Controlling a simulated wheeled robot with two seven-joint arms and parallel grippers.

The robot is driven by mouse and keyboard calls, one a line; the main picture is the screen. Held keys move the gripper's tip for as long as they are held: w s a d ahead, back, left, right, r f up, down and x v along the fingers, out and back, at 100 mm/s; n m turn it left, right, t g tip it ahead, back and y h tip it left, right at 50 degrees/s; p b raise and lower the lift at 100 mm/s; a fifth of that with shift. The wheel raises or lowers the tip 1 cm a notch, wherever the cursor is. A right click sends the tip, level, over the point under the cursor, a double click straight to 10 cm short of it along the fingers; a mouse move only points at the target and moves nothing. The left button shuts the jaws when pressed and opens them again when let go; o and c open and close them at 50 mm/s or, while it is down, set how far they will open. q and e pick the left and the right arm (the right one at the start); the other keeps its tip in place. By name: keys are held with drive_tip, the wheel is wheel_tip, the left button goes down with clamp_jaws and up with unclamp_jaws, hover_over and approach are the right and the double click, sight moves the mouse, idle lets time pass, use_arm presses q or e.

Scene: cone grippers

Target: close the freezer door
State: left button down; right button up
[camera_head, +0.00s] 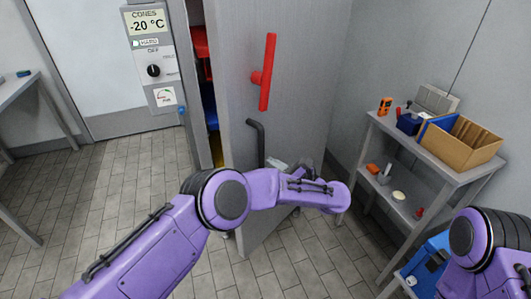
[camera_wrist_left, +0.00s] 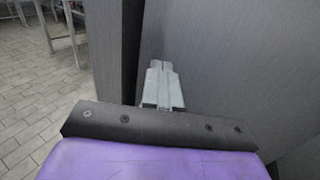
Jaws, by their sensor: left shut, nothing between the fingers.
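The freezer door (camera_head: 300,60) is a tall grey panel standing ajar, with a gap along its left edge. It carries a red upright bar (camera_head: 268,72) and a dark bent handle (camera_head: 258,140). My left arm reaches across in front of the door's lower part. My left gripper (camera_head: 279,164) is partly hidden behind its own wrist, close to the door face below the dark handle. In the left wrist view its fingers (camera_wrist_left: 162,85) are together and empty beside a grey panel; I cannot tell whether they touch it. My right gripper is out of view.
Red and blue items (camera_head: 201,60) show inside the gap. A control panel (camera_head: 152,55) reading -20 °C is left of it. A grey shelf (camera_head: 450,170) with boxes and small tools stands right. A table (camera_head: 15,95) is far left. Tiled floor (camera_head: 125,180) left of the door is clear.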

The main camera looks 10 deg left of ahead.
use_arm(q)
drive_tip(key=x, duration=0.3)
drive_tip(key=shift+p, duration=0.4)
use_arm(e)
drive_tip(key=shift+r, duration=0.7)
use_arm(q)
drive_tip(key=shift+a, duration=0.1)
